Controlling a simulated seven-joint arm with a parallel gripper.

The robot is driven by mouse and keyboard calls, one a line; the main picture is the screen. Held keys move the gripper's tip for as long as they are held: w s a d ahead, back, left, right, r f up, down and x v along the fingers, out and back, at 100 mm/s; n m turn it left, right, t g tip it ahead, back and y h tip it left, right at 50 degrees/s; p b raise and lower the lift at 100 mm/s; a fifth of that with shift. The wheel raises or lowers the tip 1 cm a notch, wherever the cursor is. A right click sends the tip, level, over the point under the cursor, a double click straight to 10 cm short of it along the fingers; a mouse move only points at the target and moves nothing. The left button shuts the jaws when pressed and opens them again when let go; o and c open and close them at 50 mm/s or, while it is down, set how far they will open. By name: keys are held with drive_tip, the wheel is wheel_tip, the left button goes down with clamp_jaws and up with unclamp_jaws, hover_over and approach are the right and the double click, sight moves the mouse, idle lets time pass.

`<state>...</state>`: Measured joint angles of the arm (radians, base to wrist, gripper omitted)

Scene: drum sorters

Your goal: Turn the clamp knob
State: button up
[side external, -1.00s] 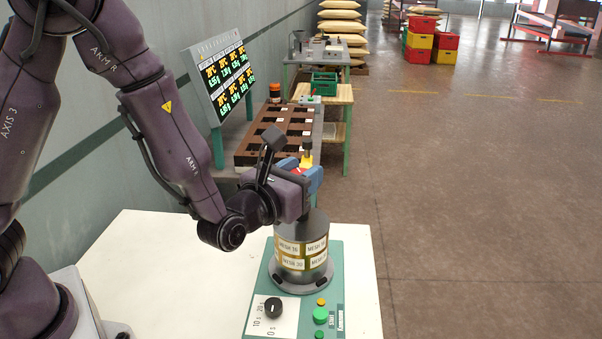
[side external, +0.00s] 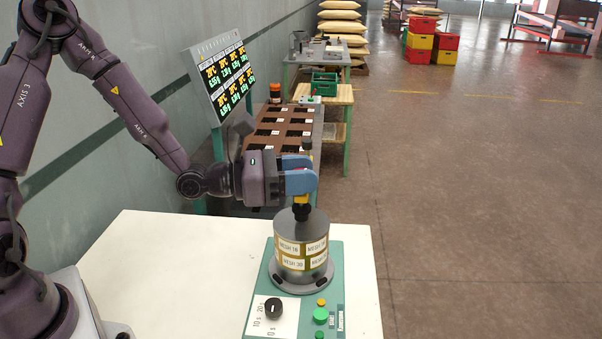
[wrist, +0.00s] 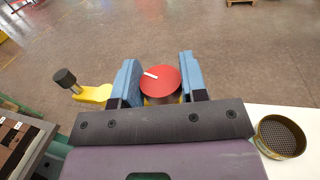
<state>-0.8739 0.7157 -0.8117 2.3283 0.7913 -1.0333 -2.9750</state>
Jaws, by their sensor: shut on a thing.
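My gripper (side external: 299,180), with blue fingers, is above the grey drum (side external: 291,267). The drum has mesh labels and stands on a green base plate. In the wrist view the clamp knob (wrist: 162,81), a red disc with a white mark, sits between the fingers (wrist: 159,66), which are shut on its sides. A yellow and black stem (side external: 301,207) shows below the fingers, on the drum top. A yellow lever with a black handle (wrist: 65,78) sticks out left of the knob in the wrist view. The handle also stands up behind my gripper in the side view (side external: 307,146).
A black timer dial (side external: 273,308) and green and yellow buttons (side external: 320,315) are on the base in front of the drum. A sieve (wrist: 280,137) lies at the right in the wrist view. A brown compartment tray (side external: 283,133) and display board (side external: 224,82) are behind.

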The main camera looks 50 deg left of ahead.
drive_tip(key=shift+m+g+h, duration=0.5)
drive_tip(key=shift+m+h, duration=0.1)
drive_tip(key=shift+h, duration=0.1)
drive_tip(key=shift+m+g+h, duration=0.4)
drive_tip(key=shift+h, duration=0.1)
drive_tip(key=o, duration=0.9)
drive_tip(key=shift+d+n+t+y, duration=0.15)
drive_tip(key=shift+n+t+y, duration=0.25)
drive_tip(key=shift+y, duration=0.1)
